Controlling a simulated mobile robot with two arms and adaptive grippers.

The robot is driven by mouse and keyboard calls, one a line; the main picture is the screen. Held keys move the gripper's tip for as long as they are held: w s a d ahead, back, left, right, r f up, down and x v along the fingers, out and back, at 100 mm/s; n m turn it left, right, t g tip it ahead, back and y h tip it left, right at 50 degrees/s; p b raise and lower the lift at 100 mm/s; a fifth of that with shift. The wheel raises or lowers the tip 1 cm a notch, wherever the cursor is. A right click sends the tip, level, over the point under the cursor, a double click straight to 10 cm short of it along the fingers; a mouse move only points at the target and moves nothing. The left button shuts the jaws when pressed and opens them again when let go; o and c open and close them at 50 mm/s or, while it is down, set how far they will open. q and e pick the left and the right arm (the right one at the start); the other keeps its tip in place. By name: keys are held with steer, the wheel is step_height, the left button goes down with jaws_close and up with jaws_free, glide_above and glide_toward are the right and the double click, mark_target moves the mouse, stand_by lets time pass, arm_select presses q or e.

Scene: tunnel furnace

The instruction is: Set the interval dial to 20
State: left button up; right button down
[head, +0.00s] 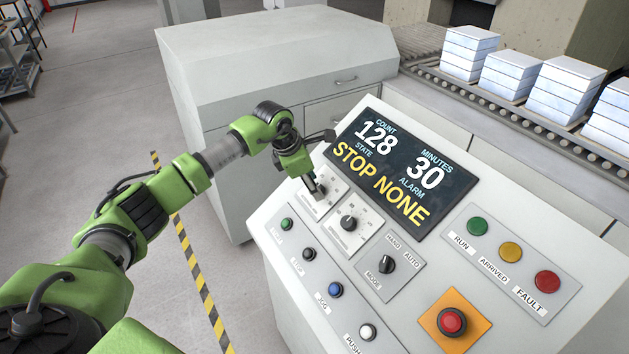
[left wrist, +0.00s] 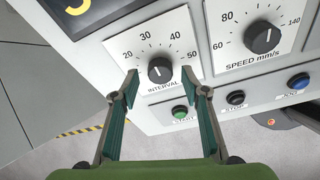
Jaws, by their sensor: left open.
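The interval dial (left wrist: 160,70) is a black knob on a white plate marked 20, 30, 40 and 50, seen in the left wrist view. The exact direction of its pointer is hard to make out. My left gripper (left wrist: 168,82) is open, with its fingers apart and the dial showing between their tips. I cannot tell whether they touch the knob. In the head view my left gripper (head: 313,187) is over the upper left of the sloped panel and partly covers the dial. The display (head: 402,172) reads count 128, minutes 30, STOP, NONE. My right gripper is not in view.
The speed dial (left wrist: 262,40) sits right beside the interval dial. A green start button (left wrist: 180,112) and a black stop button (left wrist: 236,97) lie below them. A mode switch (head: 387,264) and a red emergency button (head: 452,321) are farther along the panel. Stacked white blocks (head: 560,88) stand on rollers behind.

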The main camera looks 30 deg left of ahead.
arm_select(q)
steer(key=shift+w+d+f, duration=0.15)
steer(key=shift+w+f, duration=0.1)
steer(key=shift+f, duration=0.35)
steer(key=c, duration=1.1)
